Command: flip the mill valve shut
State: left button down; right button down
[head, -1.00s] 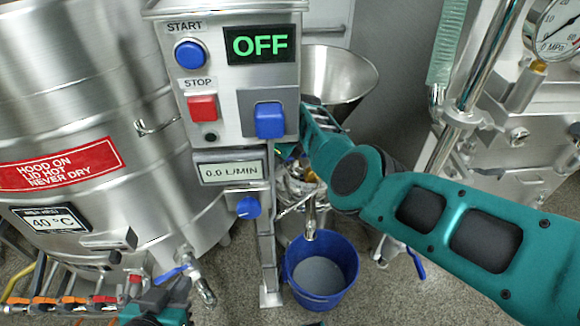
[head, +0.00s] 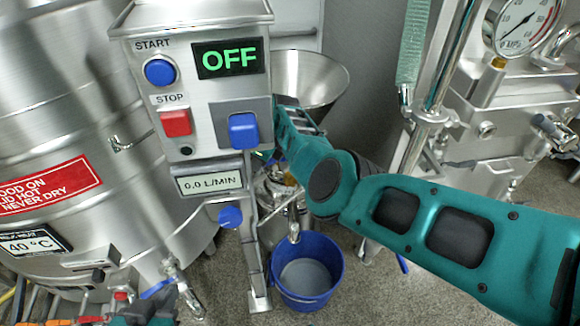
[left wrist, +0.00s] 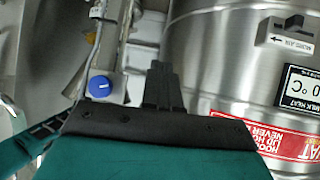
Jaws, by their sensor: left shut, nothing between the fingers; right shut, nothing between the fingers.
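The mill's steel hopper (head: 318,78) and body (head: 275,200) stand behind the control post, with its spout (head: 294,232) above a blue bucket (head: 334,285). I cannot make out the mill valve handle; the control box and my right arm cover part of the mill. My right arm (head: 400,215) reaches in from the right and its gripper end goes behind the box, fingers hidden.
The control box has START (head: 160,72) and STOP (head: 176,122) buttons, a display (head: 229,60) reading OFF, and a blue switch (head: 244,130). A blue knob (head: 230,216) sits below. A steel tank (head: 60,130) with a blue-handled tap (head: 158,288) stands left. A pressure gauge (head: 522,22) is upper right.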

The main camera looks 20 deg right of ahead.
jog(key=s+d+p, duration=0.6)
jog(key=s+d, duration=0.1)
jog(key=d, duration=0.1)
jog(key=shift+s+d, duration=0.15)
jog(key=shift+d, duration=0.2)
jog(key=shift+f, duration=0.1)
